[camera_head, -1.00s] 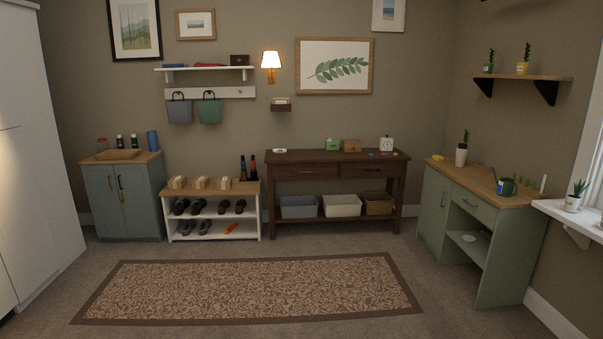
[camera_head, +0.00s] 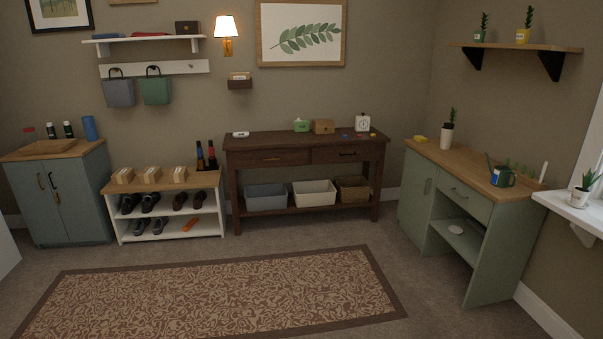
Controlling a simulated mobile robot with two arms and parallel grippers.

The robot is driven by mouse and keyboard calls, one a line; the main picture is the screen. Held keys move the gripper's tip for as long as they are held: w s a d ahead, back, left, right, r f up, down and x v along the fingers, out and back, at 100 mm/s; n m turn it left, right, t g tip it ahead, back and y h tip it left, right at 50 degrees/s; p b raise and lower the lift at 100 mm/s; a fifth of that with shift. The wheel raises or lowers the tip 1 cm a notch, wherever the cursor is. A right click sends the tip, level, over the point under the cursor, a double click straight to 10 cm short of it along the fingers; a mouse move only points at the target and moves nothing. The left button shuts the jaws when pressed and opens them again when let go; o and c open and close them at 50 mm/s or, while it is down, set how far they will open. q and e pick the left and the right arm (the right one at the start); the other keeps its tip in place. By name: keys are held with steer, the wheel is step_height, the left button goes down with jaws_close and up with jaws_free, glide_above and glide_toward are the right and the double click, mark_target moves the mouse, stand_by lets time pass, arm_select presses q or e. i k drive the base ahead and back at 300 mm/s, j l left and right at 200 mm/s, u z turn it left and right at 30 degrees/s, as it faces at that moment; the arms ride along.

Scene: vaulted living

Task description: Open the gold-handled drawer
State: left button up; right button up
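A dark wood console table (camera_head: 305,138) stands against the back wall with two closed drawers side by side. The left drawer (camera_head: 250,160) has a small brownish handle, possibly gold, hard to make out against the wood. The right drawer (camera_head: 330,154) has a dark, near-black handle. A green desk at the right has one closed drawer (camera_head: 464,198) with a thin handle of greyish or dull metal look. Neither of my grippers shows in the head view.
A patterned rug (camera_head: 215,295) lies flat before the console. A shoe rack (camera_head: 165,212) and a blue-grey cabinet (camera_head: 62,195) stand left of it. The green desk (camera_head: 415,205) stands to the right. Bins (camera_head: 266,199) sit on the console's lower shelf. The floor ahead is clear.

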mark_target(259, 158)
steer(key=i, duration=2.4)
steer(key=l+z, duration=0.05)
steer(key=l, duration=0.05)
